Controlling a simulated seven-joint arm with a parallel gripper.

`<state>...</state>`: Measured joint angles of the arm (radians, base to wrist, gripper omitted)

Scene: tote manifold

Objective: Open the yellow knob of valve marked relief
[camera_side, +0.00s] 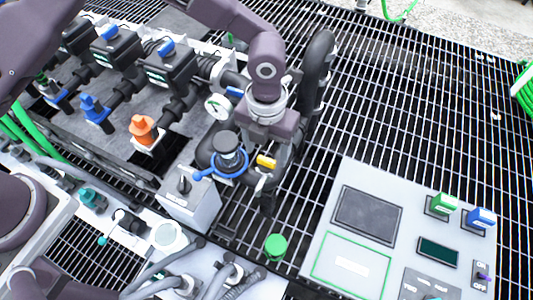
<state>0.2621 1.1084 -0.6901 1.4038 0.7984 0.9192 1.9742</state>
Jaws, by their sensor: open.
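Whether a finger touches the knob cannot be told. The fingers and nearby dark pipes hide part of the valve body, and no relief marking can be read.
A round gauge (218,107) and a thick black hose (318,65) stand close to my gripper. A grey switch box (188,198) is at lower left, a green button (275,246) below, and a control panel (325,215) at right. Open grating lies at upper right.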

